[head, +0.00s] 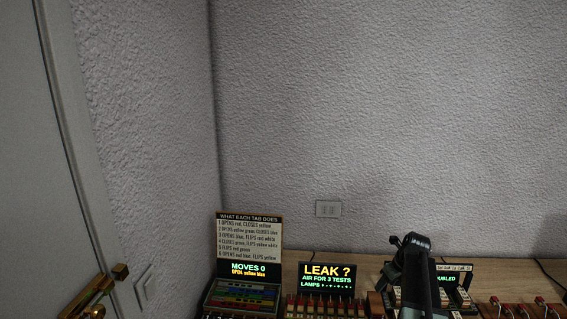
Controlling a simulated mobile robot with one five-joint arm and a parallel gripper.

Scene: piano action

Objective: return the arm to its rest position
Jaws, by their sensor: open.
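My dark arm (416,272) rises from the bottom edge, right of centre. Its upper end bends at a joint in front of the bench, with a small knob on its left side. I cannot make out the fingers of my gripper; they seem hidden behind the arm. I see nothing held.
A wooden bench (480,272) runs along the wall. On it stand a "LEAK ?" display (328,280), a "MOVES 0" display (248,269) under a printed sign (249,238), and a partly hidden device (453,279) behind my arm. A brass door handle (92,291) is lower left.

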